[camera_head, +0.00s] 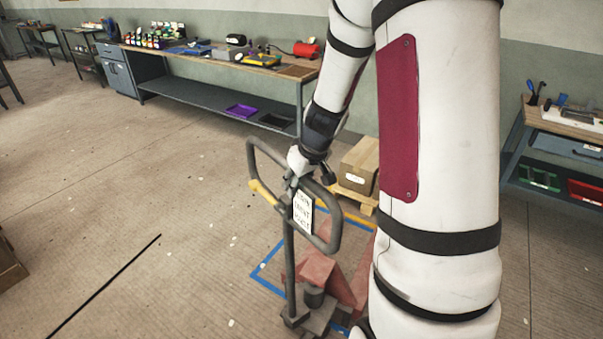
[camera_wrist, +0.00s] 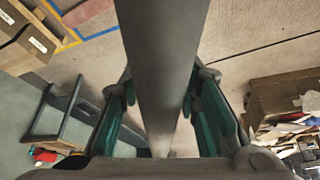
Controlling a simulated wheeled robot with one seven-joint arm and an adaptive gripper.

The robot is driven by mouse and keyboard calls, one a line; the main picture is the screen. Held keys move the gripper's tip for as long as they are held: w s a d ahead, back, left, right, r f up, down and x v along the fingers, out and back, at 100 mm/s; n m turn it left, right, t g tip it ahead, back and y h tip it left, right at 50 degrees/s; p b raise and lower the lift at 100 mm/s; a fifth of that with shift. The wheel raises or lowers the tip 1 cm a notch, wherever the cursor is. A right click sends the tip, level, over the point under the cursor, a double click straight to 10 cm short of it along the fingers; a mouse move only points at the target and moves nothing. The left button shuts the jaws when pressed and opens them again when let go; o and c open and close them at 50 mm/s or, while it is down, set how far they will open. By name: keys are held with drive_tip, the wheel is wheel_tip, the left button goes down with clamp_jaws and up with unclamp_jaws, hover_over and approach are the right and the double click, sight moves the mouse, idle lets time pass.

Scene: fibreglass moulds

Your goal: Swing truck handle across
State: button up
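The truck handle, a grey loop (camera_head: 335,232) with a yellow grip (camera_head: 262,191) at its left and a printed card (camera_head: 303,213), stands on an upright shaft (camera_head: 290,265) above the reddish pallet truck (camera_head: 318,278). My gripper (camera_head: 306,172) is at the upper middle of the loop, with its fingers mostly hidden in the head view. In the wrist view a thick grey bar of the handle (camera_wrist: 163,60) runs between my fingers (camera_wrist: 163,100). The teal pads lie along both its sides and appear to press on it.
A cardboard box (camera_head: 360,162) on a small pallet stands behind the truck. Blue floor tape (camera_head: 268,277) outlines the truck's spot. A long workbench (camera_head: 215,55) lines the back wall, another bench (camera_head: 560,127) stands right. The floor left of the handle is open.

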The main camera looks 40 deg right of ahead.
drive_tip(key=shift+w+f, duration=0.25)
drive_tip(key=shift+f, duration=0.3)
clamp_jaws()
drive_tip(key=shift+w+a, duration=0.1)
